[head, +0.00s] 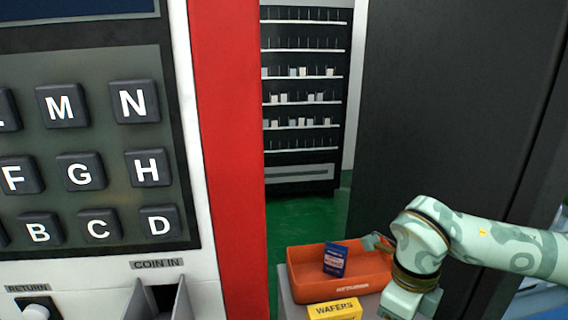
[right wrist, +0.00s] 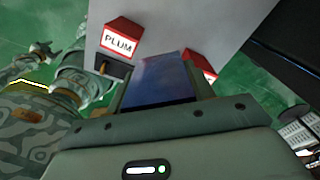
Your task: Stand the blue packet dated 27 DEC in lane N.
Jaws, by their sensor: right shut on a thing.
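My right gripper (right wrist: 158,88) is shut on a blue packet (right wrist: 152,75), which shows as a plain dark blue face between the fingers in the right wrist view. No date can be read on it. In the head view my right arm comes in from the right, but its fingers cannot be made out clearly. A blue packet (head: 335,259) with a small red and white label leans in an orange tray (head: 350,284); its print is too small to read. A key marked N (head: 134,102) is at the upper right of the keypad. Lane N itself cannot be identified. My left gripper is not in view.
A yellow WAFERS block (head: 335,309) is in front of the tray. A red and white PLUM block (right wrist: 120,40) stands on a pale surface beyond my right gripper. A red panel edge (head: 230,150) borders the keypad. A dark shelf unit (head: 303,95) stands far back across green floor.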

